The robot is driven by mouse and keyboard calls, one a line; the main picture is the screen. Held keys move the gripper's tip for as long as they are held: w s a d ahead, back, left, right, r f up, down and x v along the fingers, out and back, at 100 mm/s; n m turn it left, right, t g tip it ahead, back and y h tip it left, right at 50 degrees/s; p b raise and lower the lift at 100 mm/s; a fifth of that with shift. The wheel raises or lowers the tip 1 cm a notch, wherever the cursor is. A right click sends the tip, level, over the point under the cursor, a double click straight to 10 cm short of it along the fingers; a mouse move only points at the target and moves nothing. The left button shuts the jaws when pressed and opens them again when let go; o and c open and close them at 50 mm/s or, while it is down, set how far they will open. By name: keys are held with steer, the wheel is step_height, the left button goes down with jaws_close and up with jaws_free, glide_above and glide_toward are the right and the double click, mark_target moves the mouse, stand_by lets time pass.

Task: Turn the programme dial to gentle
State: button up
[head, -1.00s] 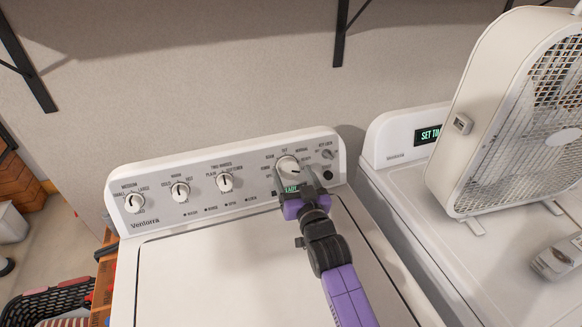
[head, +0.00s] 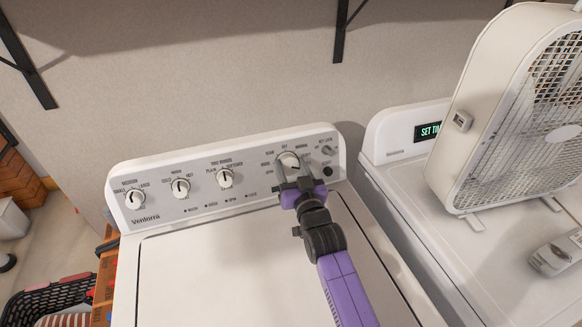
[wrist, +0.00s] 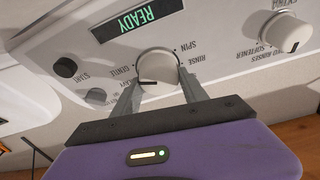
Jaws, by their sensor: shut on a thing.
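The white programme dial (head: 288,158) is at the right end of the washer's control panel. In the wrist view the dial (wrist: 158,66) shows large, with upside-down labels around it. The word GENTLE (wrist: 122,75) is just left of it; RINSE and SPIN are to its right. A dark mark on the dial's lower left faces the GENTLE side; I cannot tell whether it lines up exactly. My gripper (head: 293,172) is shut on the dial, one finger on each side. It also shows in the wrist view (wrist: 160,84). The READY display (wrist: 137,20) is lit.
Several smaller knobs (head: 181,187) sit left along the panel. A START button (wrist: 65,68) is near the dial. A second machine (head: 390,140) with a white box fan (head: 470,120) stands to the right. The washer lid (head: 220,265) is clear apart from my arm above it.

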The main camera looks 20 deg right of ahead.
steer(key=shift+a+m+h+b, duration=0.1)
steer(key=shift+m+h+b, duration=0.25)
steer(key=shift+m, duration=0.65)
steer(key=o, duration=1.4)
steer(key=shift+s+f+b, duration=0.1)
steer(key=shift+s+b, duration=0.25)
steer(key=shift+s, duration=0.2)
steer(key=shift+s+a+b, duration=0.2)
steer(key=shift+s+b, duration=1.4)
steer(key=shift+s, duration=1.75)
